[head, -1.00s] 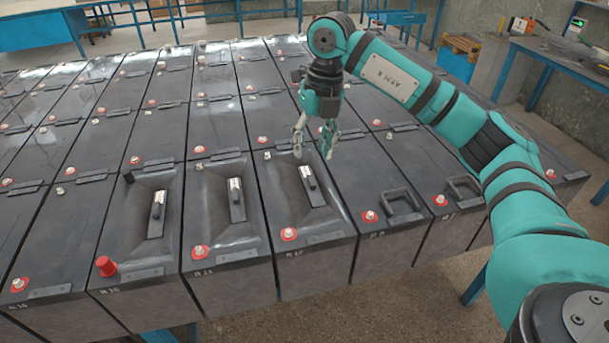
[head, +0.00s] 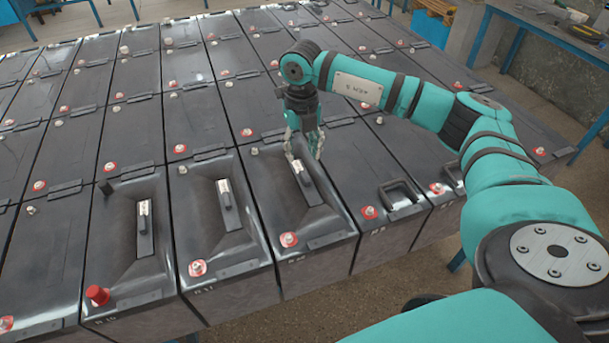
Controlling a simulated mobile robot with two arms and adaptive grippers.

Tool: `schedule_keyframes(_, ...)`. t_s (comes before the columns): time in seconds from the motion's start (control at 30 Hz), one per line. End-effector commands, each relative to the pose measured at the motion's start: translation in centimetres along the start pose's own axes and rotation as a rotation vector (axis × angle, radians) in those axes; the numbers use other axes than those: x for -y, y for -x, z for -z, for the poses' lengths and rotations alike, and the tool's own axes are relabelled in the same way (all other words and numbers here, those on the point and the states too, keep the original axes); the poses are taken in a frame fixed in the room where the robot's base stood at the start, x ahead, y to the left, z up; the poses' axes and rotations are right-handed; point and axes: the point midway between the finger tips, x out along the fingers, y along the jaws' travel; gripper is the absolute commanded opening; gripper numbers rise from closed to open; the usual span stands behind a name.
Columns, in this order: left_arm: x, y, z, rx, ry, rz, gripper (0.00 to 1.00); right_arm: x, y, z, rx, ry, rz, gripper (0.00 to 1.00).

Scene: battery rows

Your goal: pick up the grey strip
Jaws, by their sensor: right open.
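Three narrow dark grey strips, each with a bright upper end, lie in the sunken tops of front-row batteries. One strip (head: 145,232) is at the left, one (head: 229,208) in the middle and one (head: 309,187) at the right. I cannot tell which one the task names. My right gripper (head: 305,157) points down with its fingers apart, one on each side of the right strip's upper end. It looks empty, and I cannot tell whether the fingers touch the strip. My left gripper is out of view.
Rows of dark batteries with red-ringed terminals fill the table. A red cap (head: 97,295) stands on the front left battery, a black cap (head: 105,188) behind it. A battery with a raised dark handle (head: 401,193) is just right of my gripper. A blue-framed bench (head: 545,22) stands at the upper right.

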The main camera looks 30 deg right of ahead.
Motion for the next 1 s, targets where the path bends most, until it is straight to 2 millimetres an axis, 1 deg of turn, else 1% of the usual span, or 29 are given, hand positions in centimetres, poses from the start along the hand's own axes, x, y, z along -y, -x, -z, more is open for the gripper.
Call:
schedule_keyframes(0.03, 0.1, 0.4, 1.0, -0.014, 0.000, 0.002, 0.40, 0.0, -0.5, 0.1, -0.003, 0.000, 0.001, 0.42)
schedule_keyframes(0.13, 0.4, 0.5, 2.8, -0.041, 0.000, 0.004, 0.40, 0.0, -1.2, 0.1, -0.001, 0.001, 0.000, 0.42)
schedule_keyframes(0.2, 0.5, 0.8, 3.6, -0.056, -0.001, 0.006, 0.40, 0.0, -1.6, 0.1, -0.002, 0.001, 0.000, 0.42)
schedule_keyframes(0.27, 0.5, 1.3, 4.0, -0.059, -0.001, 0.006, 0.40, 0.0, -1.9, 0.1, -0.002, 0.000, 0.000, 0.42)
schedule_keyframes(0.4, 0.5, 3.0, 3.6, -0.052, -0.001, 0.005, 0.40, 0.0, -3.9, 0.4, -0.005, -0.001, 0.001, 0.42)
schedule_keyframes(0.53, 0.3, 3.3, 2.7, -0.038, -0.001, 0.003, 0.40, 0.0, -5.8, 0.3, -0.003, 0.000, 0.000, 0.42)
schedule_keyframes(0.63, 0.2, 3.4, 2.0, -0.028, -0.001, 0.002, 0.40, 0.0, -6.5, 0.3, -0.001, 0.000, -0.001, 0.42)
schedule_keyframes(0.83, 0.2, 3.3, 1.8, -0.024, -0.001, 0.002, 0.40, 0.0, -6.7, 0.3, 0.001, 0.000, -0.001, 0.42)
schedule_keyframes(0.87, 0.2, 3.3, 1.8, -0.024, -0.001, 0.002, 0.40, 0.0, -6.6, 0.3, 0.001, 0.000, -0.001, 0.40)
schedule_keyframes(1.0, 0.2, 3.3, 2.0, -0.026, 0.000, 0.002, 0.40, 0.0, -6.6, 0.3, 0.000, 0.000, -0.001, 0.21)
